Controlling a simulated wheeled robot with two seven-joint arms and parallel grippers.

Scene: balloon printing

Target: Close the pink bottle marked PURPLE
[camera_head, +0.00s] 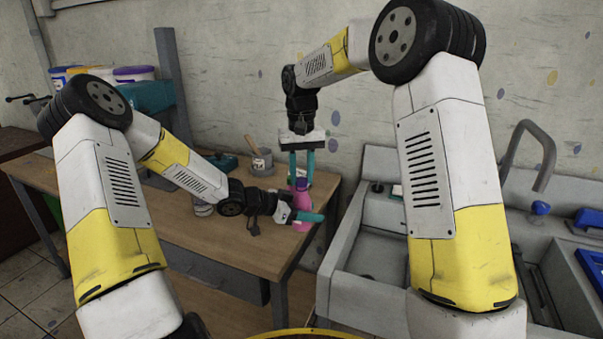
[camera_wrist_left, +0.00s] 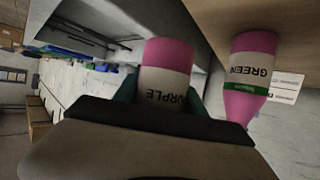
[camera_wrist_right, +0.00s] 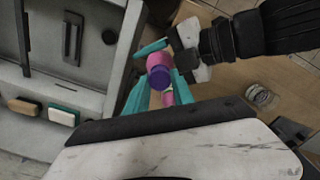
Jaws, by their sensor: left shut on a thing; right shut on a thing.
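The pink bottle marked PURPLE (camera_head: 301,197) is upright near the table's right end. In the left wrist view its label (camera_wrist_left: 165,90) reads "URPLE", partly hidden. My left gripper (camera_head: 308,216) is shut around the bottle's side. My right gripper (camera_head: 301,166) points down from above, with its fingers on either side of a purple cap (camera_wrist_right: 158,77). The cap is in line with the bottle's top. I cannot tell whether it is seated there or held just above.
A pink bottle marked GREEN (camera_wrist_left: 248,75) stands close by on the wooden table (camera_head: 230,243). A cup with a stick (camera_head: 262,163) is behind. The sink (camera_head: 370,255) lies to the right. Several paint tubs (camera_head: 134,73) stand back left.

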